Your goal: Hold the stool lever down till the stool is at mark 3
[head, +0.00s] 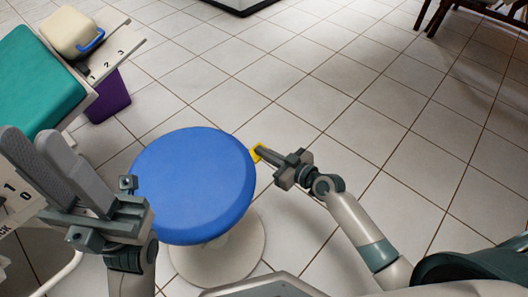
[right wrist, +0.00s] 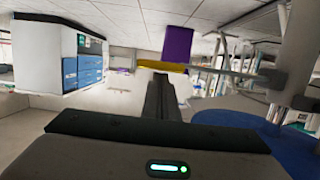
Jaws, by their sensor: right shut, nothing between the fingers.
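The stool has a round blue seat (head: 195,185) on a pale round base (head: 220,262). The seat also shows at the lower right of the right wrist view (right wrist: 265,148). The yellow lever (head: 257,152) sticks out at the seat's right edge. It also shows in the right wrist view (right wrist: 163,67), beyond the fingertips. My right gripper (head: 262,153) is shut and empty, its tips at the lever; whether they press it I cannot tell. My left gripper (head: 30,140) is raised at the left, its fingers apart and empty.
A pale board (head: 128,47) with 2 and 3 shows at the upper left, by a cream container (head: 70,33). Another panel with 1 and 0 (head: 12,205) is partly behind my left gripper. A teal padded surface (head: 35,80) and purple bin (head: 108,100) stand left.

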